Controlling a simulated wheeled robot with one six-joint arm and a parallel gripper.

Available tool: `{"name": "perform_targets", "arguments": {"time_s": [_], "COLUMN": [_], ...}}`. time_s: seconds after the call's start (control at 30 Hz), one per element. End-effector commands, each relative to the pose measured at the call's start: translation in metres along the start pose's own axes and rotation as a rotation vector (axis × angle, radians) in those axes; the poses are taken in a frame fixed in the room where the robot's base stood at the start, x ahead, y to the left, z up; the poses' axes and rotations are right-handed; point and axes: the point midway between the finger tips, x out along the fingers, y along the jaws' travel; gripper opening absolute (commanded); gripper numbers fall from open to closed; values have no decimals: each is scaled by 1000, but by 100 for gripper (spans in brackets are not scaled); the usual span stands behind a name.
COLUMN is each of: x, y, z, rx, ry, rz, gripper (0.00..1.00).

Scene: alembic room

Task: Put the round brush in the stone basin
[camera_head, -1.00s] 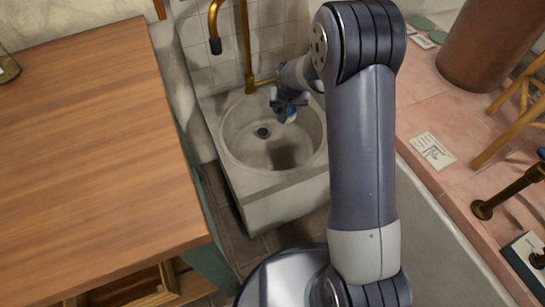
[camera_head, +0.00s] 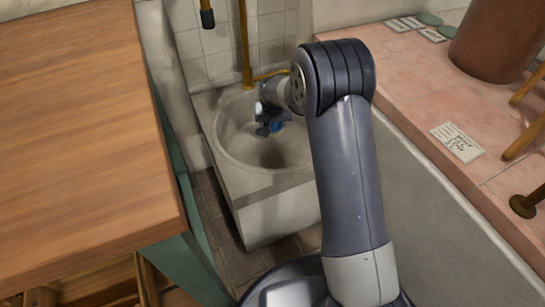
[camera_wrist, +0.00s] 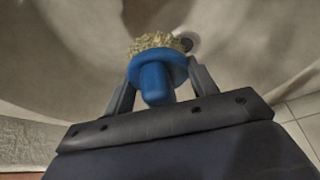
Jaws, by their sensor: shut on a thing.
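The round brush (camera_wrist: 158,74) has a blue handle and disc with pale bristles. In the wrist view it sits between the two fingers of my gripper (camera_wrist: 160,82), which is shut on it, bristles pointing away from the palm. In the head view my gripper (camera_head: 268,122) is over the stone basin (camera_head: 232,160), with a bit of the blue brush (camera_head: 277,127) showing. The basin is a grey block with a round bowl; its drain (camera_wrist: 188,42) shows beyond the bristles. I cannot tell whether the bristles touch the bowl.
A wooden table (camera_head: 80,130) stands to the left of the basin. A pink tiled counter (camera_head: 420,85) with a card (camera_head: 457,142) and a brown cylinder (camera_head: 497,40) is on the right. A brass pipe (camera_head: 245,45) rises behind the basin.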

Motion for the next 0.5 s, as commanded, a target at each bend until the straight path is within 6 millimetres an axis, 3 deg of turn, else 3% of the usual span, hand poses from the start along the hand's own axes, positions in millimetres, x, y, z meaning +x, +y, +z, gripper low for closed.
{"name": "perform_targets", "arguments": {"time_s": [0.17, 0.5], "x": [12, 56], "y": [-2, -2], "z": [4, 21], "rx": [0, 1], "ry": [0, 2], "rz": [0, 0], "gripper": [30, 30]}}
